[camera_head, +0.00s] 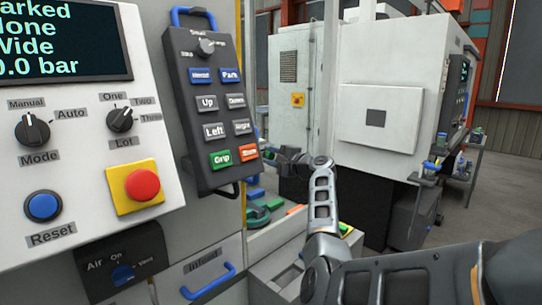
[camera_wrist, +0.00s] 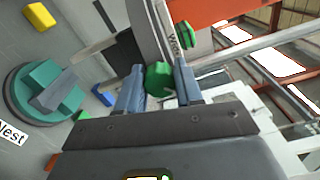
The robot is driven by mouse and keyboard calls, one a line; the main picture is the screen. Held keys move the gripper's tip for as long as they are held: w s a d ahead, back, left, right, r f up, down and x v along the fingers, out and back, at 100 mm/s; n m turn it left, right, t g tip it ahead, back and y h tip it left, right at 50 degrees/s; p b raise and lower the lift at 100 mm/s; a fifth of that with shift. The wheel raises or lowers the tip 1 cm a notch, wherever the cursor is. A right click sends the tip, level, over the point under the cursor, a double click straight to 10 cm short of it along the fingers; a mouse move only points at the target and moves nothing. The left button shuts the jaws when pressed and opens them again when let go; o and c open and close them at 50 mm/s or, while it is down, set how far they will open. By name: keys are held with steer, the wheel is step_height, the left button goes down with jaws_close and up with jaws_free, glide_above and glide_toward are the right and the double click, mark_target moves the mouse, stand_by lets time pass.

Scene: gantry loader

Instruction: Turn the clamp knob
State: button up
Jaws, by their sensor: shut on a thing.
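In the wrist view, a green faceted knob (camera_wrist: 158,79) sits between the two blue-grey fingers of my gripper (camera_wrist: 159,67). The gripper is shut on it, with one finger on each side. A second green knob (camera_wrist: 184,36) sits farther up, beside a strip with partly readable lettering. No label shows on the held knob, and its mount is mostly hidden. In the head view my arm reaches away past the hanging control pendant (camera_head: 210,95), and the held knob cannot be made out there.
A teal fixture (camera_wrist: 42,80) on a round dark base stands left in the wrist view by a "Nest" label. Yellow (camera_wrist: 39,16) and blue (camera_wrist: 103,96) blocks lie nearby. A control panel (camera_head: 85,145) fills the head view's left; a white machine (camera_head: 380,115) stands behind.

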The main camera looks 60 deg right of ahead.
steer(key=o, duration=1)
steer(key=shift+o, duration=0.2)
steer(key=b+v, duration=0.1)
steer(key=v, duration=0.7)
